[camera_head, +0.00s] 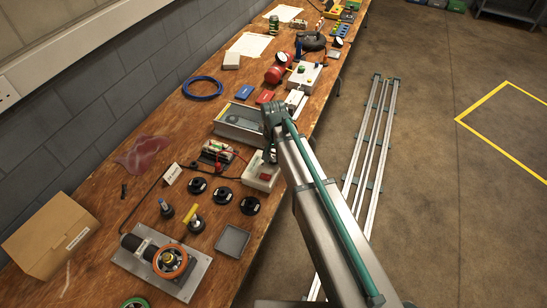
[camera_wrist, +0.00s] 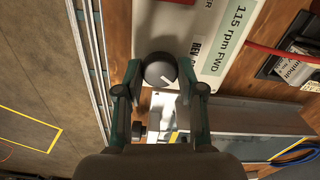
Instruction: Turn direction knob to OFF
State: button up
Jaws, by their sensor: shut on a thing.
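The direction knob (camera_wrist: 158,68) is round and dark with a short white pointer line, seen from above in the wrist view. It sits at the edge of a pale control box (camera_wrist: 222,50) with a label reading "115 rpm FWD" and the letters "REV" beside the knob. No OFF mark is readable. My gripper (camera_wrist: 160,75) has a finger on each side of the knob and is shut on it.
A grey metal-faced unit (camera_head: 240,122) stands just behind the box. A small wired device (camera_head: 215,152) with red leads is to its left. Several black round parts (camera_head: 222,194) and a grey tray (camera_head: 232,241) lie in front. Rails (camera_head: 368,150) run along the floor to the right.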

aim_at(274, 159)
jog(key=n+b, duration=0.1)
jog(key=n, duration=0.5)
jog(key=shift+n, duration=0.4)
dwell(0.3)
jog(key=o, duration=1.1)
jog(key=shift+o, duration=0.2)
jog(key=shift+r, duration=0.15)
notch_tip(274, 159, up, 12)
